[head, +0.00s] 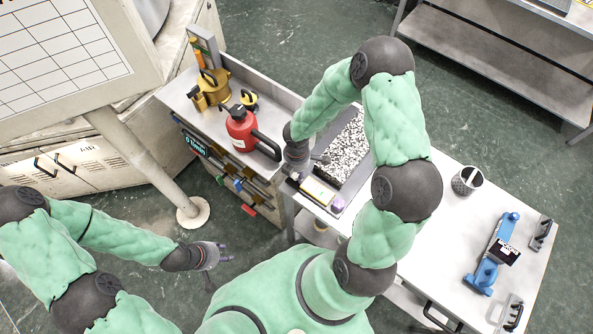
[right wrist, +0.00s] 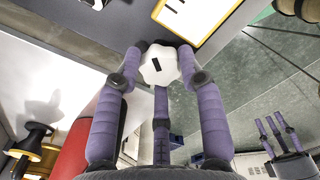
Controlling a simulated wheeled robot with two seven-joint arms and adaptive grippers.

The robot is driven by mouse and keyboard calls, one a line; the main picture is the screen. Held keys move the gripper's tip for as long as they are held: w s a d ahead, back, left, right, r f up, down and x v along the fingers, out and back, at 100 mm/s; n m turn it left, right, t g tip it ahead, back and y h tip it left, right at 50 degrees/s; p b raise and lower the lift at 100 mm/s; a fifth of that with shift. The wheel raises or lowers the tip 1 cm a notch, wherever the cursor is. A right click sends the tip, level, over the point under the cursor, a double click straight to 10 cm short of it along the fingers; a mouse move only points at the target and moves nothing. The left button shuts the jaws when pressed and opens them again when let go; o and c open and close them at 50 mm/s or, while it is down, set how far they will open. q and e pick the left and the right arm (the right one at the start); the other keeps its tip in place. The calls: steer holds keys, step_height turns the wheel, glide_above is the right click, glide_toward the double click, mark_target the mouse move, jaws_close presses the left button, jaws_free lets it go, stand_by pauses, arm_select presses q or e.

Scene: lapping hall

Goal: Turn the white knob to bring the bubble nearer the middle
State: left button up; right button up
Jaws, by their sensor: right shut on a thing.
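The white knob (right wrist: 157,66) has a lobed edge and a dark slot mark on its face. In the right wrist view the purple fingers of my right gripper (right wrist: 164,72) are closed around it. In the head view my right gripper (head: 296,168) is at the near left corner of the table, where I cannot make out the knob. A small yellow-edged panel (head: 318,190) lies beside it; a yellow-edged plate (right wrist: 196,16) shows beyond the knob in the wrist view. I cannot make out the bubble. My left gripper (head: 212,256) is open and empty over the floor.
A speckled black-and-white slab (head: 346,147) lies behind the right gripper. A red canister (head: 240,130) and a brass device (head: 211,90) stand on the left bench. A cup (head: 467,180) and blue tool (head: 490,255) are on the right table.

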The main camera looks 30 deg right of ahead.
steer(key=o, duration=1.1)
steer(key=shift+o, duration=0.2)
step_height(320, 180, up, 12)
steer(key=s+a+f+m+y+b, duration=0.1)
steer(key=s+a+f+m+b, duration=0.1)
steer(key=f+m, duration=0.4)
steer(key=s+a+f+m+y+b, duration=0.1)
steer(key=s+a+f+m, duration=0.4)
steer(key=f, duration=0.5)
steer(key=s+a+f+m+y+b, duration=0.2)
steer(key=s+a+f+m+b, duration=0.1)
steer(key=a+f+m, duration=0.4)
step_height(320, 180, down, 2)
steer(key=shift+s+a+m, duration=0.25)
steer(key=shift+s+m, duration=0.3)
steer(key=shift+m, duration=0.45)
